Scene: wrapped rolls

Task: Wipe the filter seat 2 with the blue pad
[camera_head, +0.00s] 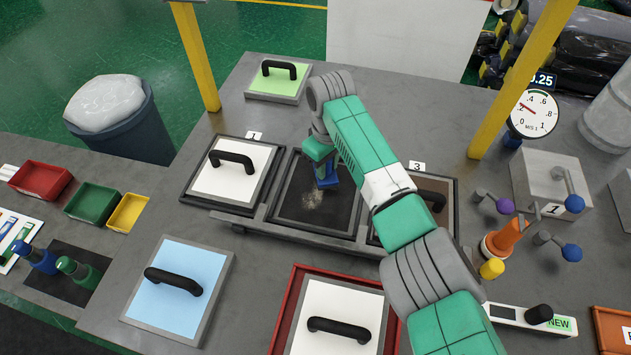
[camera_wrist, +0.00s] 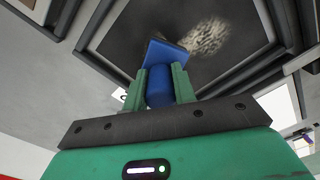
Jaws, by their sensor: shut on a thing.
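My gripper (camera_head: 320,152) is shut on the blue pad (camera_head: 328,181), holding it by its blue handle. The pad is over the middle seat, filter seat 2 (camera_head: 285,206), a dark square recess between the seats tagged 1 and 3. A pale dusty patch (camera_head: 312,197) lies on the seat's dark floor, beside the pad. In the wrist view the blue pad (camera_wrist: 166,54) sits between the fingers, next to the speckled patch (camera_wrist: 205,37). I cannot tell whether the pad touches the seat floor.
A white filter with a black handle (camera_head: 232,170) fills seat 1. Seat 3 (camera_head: 434,200) is partly behind my arm. A blue panel (camera_head: 180,285), a green panel (camera_head: 277,80) and a red tray (camera_head: 283,320) lie around. A gauge (camera_head: 535,113) and coloured knobs stand at right.

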